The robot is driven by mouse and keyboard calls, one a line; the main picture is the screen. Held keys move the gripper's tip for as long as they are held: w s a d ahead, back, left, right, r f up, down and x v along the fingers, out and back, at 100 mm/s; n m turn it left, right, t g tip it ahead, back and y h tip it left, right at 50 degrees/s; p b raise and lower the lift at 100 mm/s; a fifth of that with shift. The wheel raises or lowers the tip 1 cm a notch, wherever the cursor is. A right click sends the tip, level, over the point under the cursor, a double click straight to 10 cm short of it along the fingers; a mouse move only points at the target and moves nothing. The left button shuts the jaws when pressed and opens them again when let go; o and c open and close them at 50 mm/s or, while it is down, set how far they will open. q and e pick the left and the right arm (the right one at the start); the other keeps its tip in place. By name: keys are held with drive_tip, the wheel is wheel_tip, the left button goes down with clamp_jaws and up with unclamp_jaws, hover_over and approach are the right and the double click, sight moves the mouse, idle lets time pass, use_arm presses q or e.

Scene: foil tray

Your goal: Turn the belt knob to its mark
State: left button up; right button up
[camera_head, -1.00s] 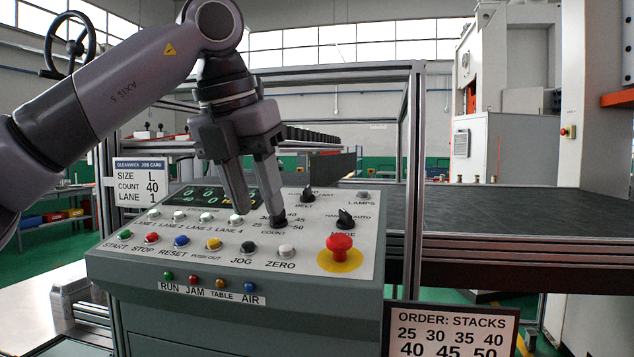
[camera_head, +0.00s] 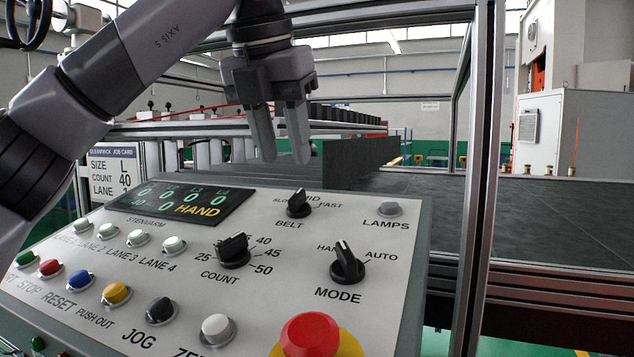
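The belt knob (camera_head: 299,204) is a small black knob at the back of the sloped grey panel (camera_head: 300,262). SLOW, MID and FAST are printed around it and BELT below it. Its ridge leans up and slightly to one side; I cannot tell exactly which mark it meets. My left gripper (camera_head: 285,158) points down, with its fingertips in the picture just above the knob. A gap shows between its fingers, and they hold nothing. It does not touch the knob. My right gripper is not in view.
The count knob (camera_head: 233,252), mode knob (camera_head: 347,265), lamps button (camera_head: 390,209) and red emergency button (camera_head: 310,335) share the panel. A metal frame post (camera_head: 482,180) stands at the right, before the dark belt (camera_head: 560,215).

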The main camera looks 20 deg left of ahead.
sight(296, 195)
use_arm(q)
drive_tip(key=shift+x, duration=0.8)
drive_tip(key=shift+w+x, duration=0.2)
drive_tip(key=shift+x, duration=2.55)
drive_tip(key=shift+r, duration=0.1)
drive_tip(key=shift+c, duration=0.3)
clamp_jaws()
